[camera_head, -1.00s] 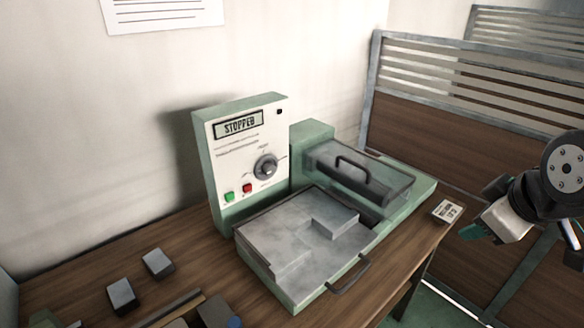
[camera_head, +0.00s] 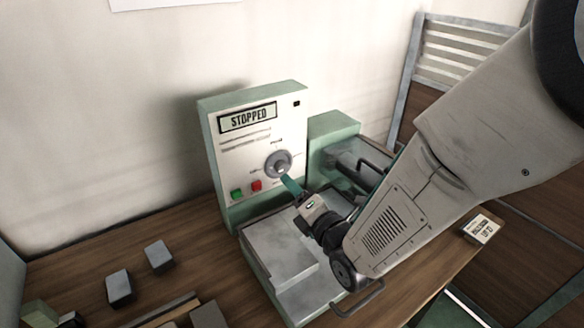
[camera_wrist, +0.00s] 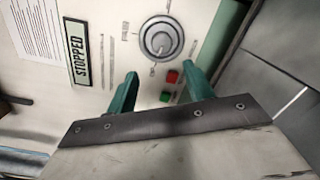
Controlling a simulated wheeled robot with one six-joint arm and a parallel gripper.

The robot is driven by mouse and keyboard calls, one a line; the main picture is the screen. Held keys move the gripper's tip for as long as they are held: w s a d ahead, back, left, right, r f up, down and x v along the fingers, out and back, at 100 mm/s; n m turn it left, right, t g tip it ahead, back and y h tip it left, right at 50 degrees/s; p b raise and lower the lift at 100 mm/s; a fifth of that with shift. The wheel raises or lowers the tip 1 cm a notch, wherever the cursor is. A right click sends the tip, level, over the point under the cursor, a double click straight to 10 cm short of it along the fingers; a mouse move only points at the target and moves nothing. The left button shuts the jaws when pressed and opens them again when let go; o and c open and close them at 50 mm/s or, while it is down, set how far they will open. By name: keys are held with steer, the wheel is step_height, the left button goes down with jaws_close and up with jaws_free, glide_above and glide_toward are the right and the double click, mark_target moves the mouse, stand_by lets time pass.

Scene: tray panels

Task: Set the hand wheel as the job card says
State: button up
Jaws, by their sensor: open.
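The hand wheel (camera_head: 279,164) is a round grey knob on the white front of the green machine (camera_head: 209,150), with marks around it. It also shows in the wrist view (camera_wrist: 161,38), just beyond my fingertips. My gripper (camera_head: 291,184) is in front of the panel, just below and right of the wheel. In the wrist view its two green fingers (camera_wrist: 163,82) are apart with nothing between them. The display (camera_head: 248,117) reads STOPPED.
Green (camera_head: 237,194) and red (camera_head: 256,185) buttons sit just below the wheel, close to my fingers. Grey blocks (camera_head: 159,256) are on the table (camera_head: 190,220) at left.

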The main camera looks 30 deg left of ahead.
mark_target(285, 169)
steer(key=shift+w+a, duration=2.5)
steer(key=shift+a, duration=0.05)
